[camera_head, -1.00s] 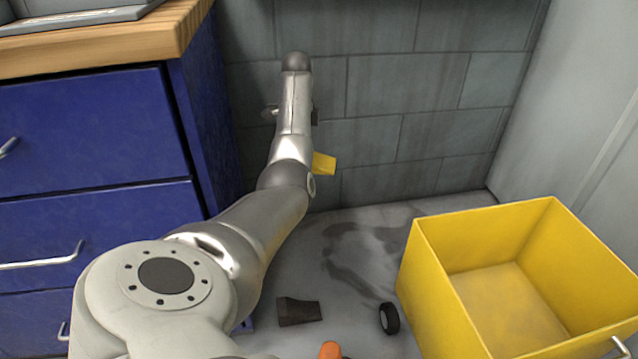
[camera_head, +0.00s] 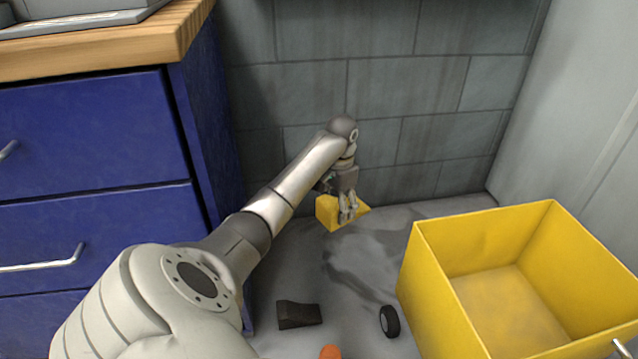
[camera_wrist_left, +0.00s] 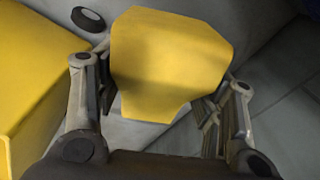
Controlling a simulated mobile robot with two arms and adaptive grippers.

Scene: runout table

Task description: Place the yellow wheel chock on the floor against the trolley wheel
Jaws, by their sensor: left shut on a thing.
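The yellow wheel chock (camera_head: 329,212) is in my left gripper (camera_head: 347,212), held in front of the grey block wall in the head view. In the left wrist view the yellow chock (camera_wrist_left: 170,62) fills the space between the two fingers of my left gripper (camera_wrist_left: 165,95). A small black wheel with a pale hub (camera_head: 389,321) stands on the floor beside the yellow box-shaped trolley (camera_head: 418,275); whether it is joined to it I cannot tell. The wheel also shows in the left wrist view (camera_wrist_left: 88,18), apart from the chock. My right gripper is not in view.
A dark wedge-shaped block (camera_head: 298,314) lies on the floor left of the wheel. An orange object (camera_head: 331,352) is cut off at the bottom edge. Blue drawers (camera_head: 90,130) stand at the left. Stained floor (camera_head: 360,255) between drawers and trolley is mostly clear.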

